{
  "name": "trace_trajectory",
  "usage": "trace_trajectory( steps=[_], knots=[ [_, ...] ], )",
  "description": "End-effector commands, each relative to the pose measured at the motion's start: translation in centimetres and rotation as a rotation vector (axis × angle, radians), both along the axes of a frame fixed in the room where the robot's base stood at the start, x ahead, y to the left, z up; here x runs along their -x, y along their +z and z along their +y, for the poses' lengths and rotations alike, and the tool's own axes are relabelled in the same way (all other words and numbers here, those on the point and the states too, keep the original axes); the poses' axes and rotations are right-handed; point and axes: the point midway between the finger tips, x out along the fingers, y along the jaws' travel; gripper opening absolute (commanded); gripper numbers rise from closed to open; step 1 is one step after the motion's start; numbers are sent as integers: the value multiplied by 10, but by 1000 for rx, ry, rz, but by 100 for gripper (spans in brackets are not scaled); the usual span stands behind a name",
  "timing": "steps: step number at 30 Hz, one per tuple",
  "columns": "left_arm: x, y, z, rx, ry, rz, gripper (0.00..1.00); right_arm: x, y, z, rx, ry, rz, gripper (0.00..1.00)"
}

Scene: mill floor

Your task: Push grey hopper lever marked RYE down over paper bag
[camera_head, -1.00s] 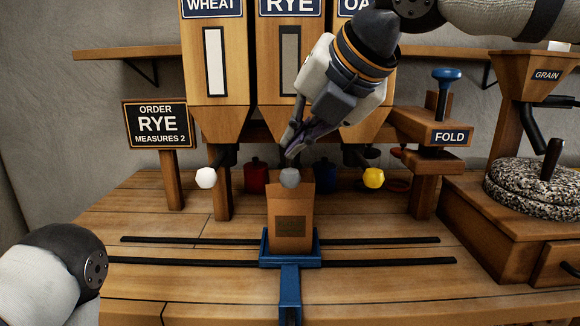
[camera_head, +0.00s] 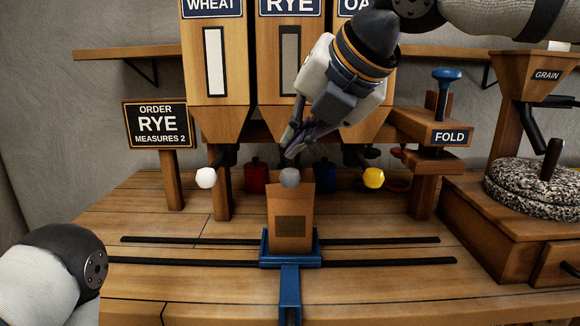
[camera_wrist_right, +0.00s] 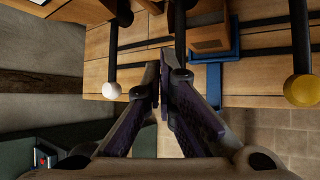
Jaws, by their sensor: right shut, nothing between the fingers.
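The grey knob (camera_head: 289,177) of the RYE lever sits under the RYE hopper (camera_head: 262,75), just above the open top of the brown paper bag (camera_head: 272,215). The bag stands upright in a blue carriage (camera_head: 290,262). My right gripper (camera_head: 289,152) is shut and empty, just above the grey knob; I cannot tell if it touches. In the right wrist view the closed fingers (camera_wrist_right: 165,62) cover the knob, and a dark rod (camera_wrist_right: 180,30) runs behind them. Only a part of my left arm shows at the lower left; its gripper is out of view.
A white knob (camera_head: 206,178) and a yellow knob (camera_head: 373,178) flank the grey one. An order sign (camera_head: 157,125) reads RYE, measures 2. A FOLD press (camera_head: 450,136) and a grain mill (camera_head: 530,190) stand right. Dark rails (camera_head: 380,241) cross the bench; its front left is clear.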

Motion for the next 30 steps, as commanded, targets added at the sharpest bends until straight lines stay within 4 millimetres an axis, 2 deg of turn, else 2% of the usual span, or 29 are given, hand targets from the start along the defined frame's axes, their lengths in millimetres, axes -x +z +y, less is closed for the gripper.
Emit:
trace_trajectory(
  steps=[7, 30],
  knots=[
    [0, 0, 0, 0, 0, 0, 0, 0, -8, 0, -1, 0, 1, 0],
    [0, 0, 0, 0, 0, 0, 0, 0, -14, 0, 0, -2, 0, 0]
  ],
)
